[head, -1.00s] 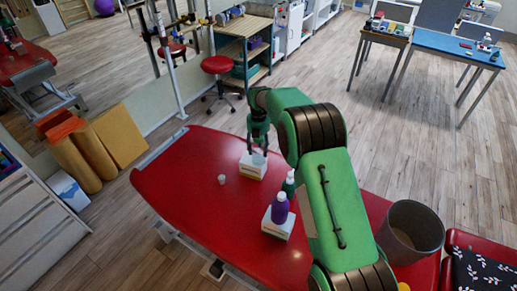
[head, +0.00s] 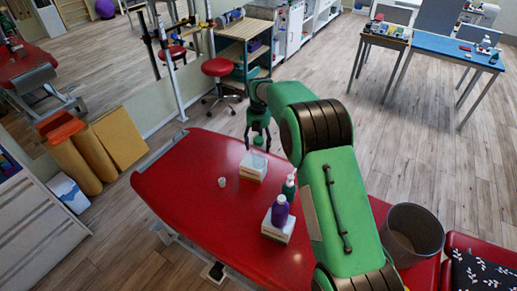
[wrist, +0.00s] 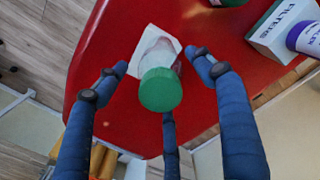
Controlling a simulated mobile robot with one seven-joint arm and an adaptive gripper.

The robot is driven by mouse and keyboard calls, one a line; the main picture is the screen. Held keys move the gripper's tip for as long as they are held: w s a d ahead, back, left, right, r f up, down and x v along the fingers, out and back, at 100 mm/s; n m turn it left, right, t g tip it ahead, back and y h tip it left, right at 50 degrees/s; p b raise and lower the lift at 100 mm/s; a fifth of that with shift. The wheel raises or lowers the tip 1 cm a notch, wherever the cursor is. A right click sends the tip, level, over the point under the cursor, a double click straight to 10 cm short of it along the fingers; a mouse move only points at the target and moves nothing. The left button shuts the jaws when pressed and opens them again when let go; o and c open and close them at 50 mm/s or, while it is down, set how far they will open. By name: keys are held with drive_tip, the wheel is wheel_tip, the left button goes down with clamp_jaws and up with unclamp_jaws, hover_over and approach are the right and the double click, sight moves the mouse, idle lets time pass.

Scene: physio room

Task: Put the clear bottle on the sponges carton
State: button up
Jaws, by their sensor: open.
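The clear bottle (wrist: 158,58) with a green cap (wrist: 160,90) stands on a white carton (wrist: 172,40) on the red table. In the head view the bottle is faint above the white carton (head: 253,167), with its green cap (head: 259,141) under my gripper (head: 258,146). In the wrist view my gripper (wrist: 163,82) is open, its fingers spread around the bottle with gaps and not closed on it. The carton's label cannot be read, so I cannot tell from print whether it is the sponges carton.
A purple bottle (head: 280,211) stands on another carton (head: 277,230), marked FILTERS in the wrist view. A green bottle (head: 289,187) stands close behind it. A small white cup (head: 222,182) is left of the clear bottle's carton. The left part of the red table (head: 180,185) is clear.

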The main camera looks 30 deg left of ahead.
wheel_tip(320, 180, up, 7)
drive_tip(key=shift+p, duration=0.35)
idle(0.6)
idle(0.3)
